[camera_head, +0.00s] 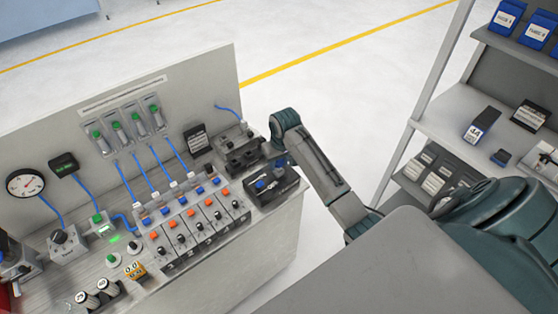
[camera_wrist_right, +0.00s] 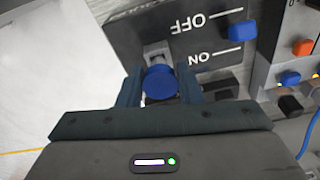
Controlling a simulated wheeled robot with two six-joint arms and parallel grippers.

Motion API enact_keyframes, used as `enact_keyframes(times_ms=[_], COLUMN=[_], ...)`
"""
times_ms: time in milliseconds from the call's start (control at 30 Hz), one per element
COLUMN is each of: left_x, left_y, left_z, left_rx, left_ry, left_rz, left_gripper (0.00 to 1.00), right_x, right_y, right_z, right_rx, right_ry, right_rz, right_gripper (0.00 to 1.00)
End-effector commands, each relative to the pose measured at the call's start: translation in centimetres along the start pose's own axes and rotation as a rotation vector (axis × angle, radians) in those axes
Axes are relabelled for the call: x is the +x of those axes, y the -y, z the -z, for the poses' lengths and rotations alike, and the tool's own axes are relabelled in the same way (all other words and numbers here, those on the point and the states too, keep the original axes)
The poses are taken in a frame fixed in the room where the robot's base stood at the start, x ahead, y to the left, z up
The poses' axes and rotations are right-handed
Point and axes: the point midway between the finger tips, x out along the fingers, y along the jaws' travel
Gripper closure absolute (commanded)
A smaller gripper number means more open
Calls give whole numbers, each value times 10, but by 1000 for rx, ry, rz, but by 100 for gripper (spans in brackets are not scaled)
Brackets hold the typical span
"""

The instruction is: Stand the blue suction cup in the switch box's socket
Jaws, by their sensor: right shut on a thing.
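The black switch box (camera_head: 283,188) stands at the right end of the bench; its ON/OFF face (camera_wrist_right: 190,35) fills the upper middle of the right wrist view. My right gripper (camera_wrist_right: 161,76) is shut on the round blue suction cup (camera_wrist_right: 161,84). In the head view this gripper (camera_head: 279,161) is at the box's back edge, pointing down. A pale grey fitting (camera_wrist_right: 156,50) on the box shows just beyond the cup; I cannot tell whether they touch. The socket cannot be made out and may be hidden under the cup. My left gripper is out of view.
A blue knob (camera_wrist_right: 243,30) sits on the box beside the lettering. A dark grey block (camera_head: 243,153) stands close behind the box, and a row of switch modules (camera_head: 205,222) is to its left. Open floor lies beyond the bench's right edge; shelves stand at far right.

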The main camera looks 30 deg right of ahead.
Motion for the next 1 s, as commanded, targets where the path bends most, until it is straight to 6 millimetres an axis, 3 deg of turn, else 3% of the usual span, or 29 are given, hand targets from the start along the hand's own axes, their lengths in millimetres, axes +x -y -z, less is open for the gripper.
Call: enact_keyframes(times_ms=[467,500,600,1000], left_x=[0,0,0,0], left_y=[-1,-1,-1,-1], left_z=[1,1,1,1], left_rx=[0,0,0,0], left_ry=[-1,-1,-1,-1], left_rz=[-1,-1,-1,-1], left_gripper=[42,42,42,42], right_x=[4,4,4,4], right_y=[0,0,0,0], right_z=[0,0,0,0], right_rx=[0,0,0,0], right_ry=[0,0,0,0], right_rz=[0,0,0,0], right_gripper=[89,60,42,42])
